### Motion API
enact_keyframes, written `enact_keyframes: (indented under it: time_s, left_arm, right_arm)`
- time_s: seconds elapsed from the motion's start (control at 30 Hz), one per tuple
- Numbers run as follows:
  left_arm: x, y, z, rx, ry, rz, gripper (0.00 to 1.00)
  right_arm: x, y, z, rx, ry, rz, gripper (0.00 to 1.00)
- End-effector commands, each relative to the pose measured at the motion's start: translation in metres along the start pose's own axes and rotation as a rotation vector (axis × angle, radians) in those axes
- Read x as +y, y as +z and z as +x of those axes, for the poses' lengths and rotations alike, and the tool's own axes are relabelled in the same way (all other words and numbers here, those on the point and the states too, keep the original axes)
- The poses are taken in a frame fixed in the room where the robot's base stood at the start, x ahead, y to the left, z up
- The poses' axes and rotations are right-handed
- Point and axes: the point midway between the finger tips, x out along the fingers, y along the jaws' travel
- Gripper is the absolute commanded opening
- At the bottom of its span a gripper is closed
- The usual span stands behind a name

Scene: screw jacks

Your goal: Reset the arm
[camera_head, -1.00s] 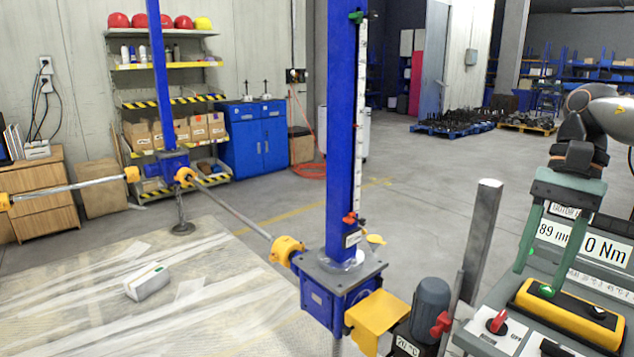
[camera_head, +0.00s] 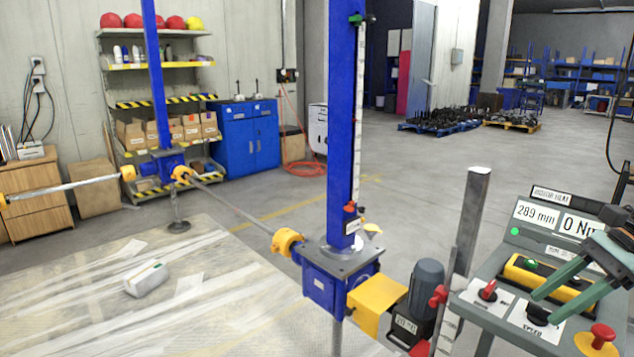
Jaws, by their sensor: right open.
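My right gripper (camera_head: 545,307) is in the head view at the lower right, with its green fingers spread and nothing between them. It hangs over the control panel (camera_head: 474,318), close to the speed knob (camera_head: 538,315); I cannot tell whether it touches the panel. My left gripper is out of view. The panel displays (camera_head: 537,214) read 289 mm and 0 Nm, and a green lamp (camera_head: 515,231) shows beside them. A red-handled switch (camera_head: 488,290) and a red mushroom button (camera_head: 601,336) are on the panel. The yellow-framed unit (camera_head: 515,269) is partly hidden by my fingers.
The near screw jack (camera_head: 341,120) stands left of the panel, with its gearbox (camera_head: 325,287), yellow cover (camera_head: 376,302) and grey motor (camera_head: 426,290). A grey post (camera_head: 470,220) rises between motor and panel. A white box (camera_head: 146,279) lies on the wrapped platform (camera_head: 60,325).

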Motion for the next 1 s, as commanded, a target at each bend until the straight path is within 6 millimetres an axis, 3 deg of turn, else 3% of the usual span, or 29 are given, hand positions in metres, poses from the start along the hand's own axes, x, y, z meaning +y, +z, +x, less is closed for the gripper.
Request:
enact_keyframes:
  time_s: [0.1, 0.3, 0.47, 0.6, 0.8, 0.97, 1.0]
  left_arm:
    - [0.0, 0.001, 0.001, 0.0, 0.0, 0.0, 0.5]
    - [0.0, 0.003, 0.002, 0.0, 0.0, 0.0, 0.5]
    - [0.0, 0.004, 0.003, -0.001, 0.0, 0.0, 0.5]
    - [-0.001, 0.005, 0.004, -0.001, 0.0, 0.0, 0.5]
    - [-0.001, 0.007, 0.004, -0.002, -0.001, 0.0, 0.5]
    - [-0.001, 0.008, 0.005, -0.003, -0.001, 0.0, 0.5]
    - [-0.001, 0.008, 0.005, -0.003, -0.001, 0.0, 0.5]
  right_arm:
    - [0.008, -0.051, 0.016, -0.142, -0.146, 0.296, 0.47]
    - [0.028, -0.125, 0.053, -0.406, -0.343, 0.825, 0.47]
    - [0.054, -0.175, 0.096, -0.644, -0.444, 1.271, 0.47]
    - [0.084, -0.207, 0.144, -0.865, -0.486, 1.672, 0.47]
    - [0.132, -0.228, 0.227, -1.189, -0.458, 2.257, 0.47]
    - [0.17, -0.214, 0.302, -1.439, -0.344, 2.733, 0.47]
    - [0.179, -0.206, 0.321, 1.411, 0.281, -2.688, 0.47]
